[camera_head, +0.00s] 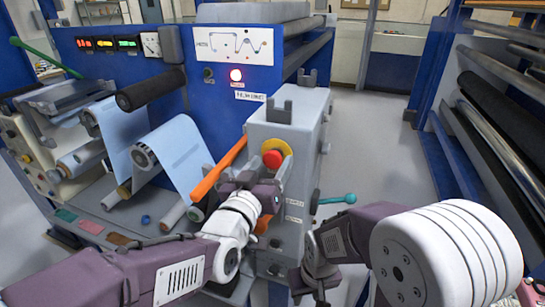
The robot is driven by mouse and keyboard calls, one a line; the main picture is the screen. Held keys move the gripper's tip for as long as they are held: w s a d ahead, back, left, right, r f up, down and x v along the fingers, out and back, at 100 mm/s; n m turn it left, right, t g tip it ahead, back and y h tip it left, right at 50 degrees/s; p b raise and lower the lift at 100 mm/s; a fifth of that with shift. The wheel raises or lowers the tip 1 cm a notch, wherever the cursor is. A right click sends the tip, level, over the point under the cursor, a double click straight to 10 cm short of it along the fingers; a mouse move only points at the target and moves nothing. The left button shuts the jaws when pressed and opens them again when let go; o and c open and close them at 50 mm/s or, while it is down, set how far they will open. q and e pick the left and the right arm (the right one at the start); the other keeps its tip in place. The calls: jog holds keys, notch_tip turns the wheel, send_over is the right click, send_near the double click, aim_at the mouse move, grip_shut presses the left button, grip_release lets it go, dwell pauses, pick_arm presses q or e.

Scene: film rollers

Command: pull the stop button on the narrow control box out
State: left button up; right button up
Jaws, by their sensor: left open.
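The narrow grey control box (311,118) stands upright in the middle of the head view. Its front carries a red stop button (272,158) on a yellow ring (276,146). My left gripper (270,168) is open, with its fingers around the button, one on each side. I cannot tell whether the fingers touch it. My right gripper (309,283) is low in front of the box, away from the button. Its fingers are too unclear to tell open from shut.
An orange bar (219,168) slants just left of my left gripper. Blue film (178,152) runs over rollers at the left. A blue roller frame (438,150) stands at the right, with clear grey floor (375,150) between.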

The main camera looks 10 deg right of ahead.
pick_arm(q)
jog(key=shift+w+d, duration=0.4)
jog(key=shift+w, duration=0.15)
jog(key=shift+w+d, duration=0.1)
jog(key=shift+w, duration=0.3)
grip_shut()
jog(key=shift+s+a+f+b, duration=0.2)
jog(key=shift+s+f+b, duration=0.15)
jog(key=shift+b, duration=0.3)
jog(key=shift+s+a+r, duration=0.1)
jog(key=shift+s+r, duration=0.15)
grip_release()
jog(key=shift+s+a+r, duration=0.1)
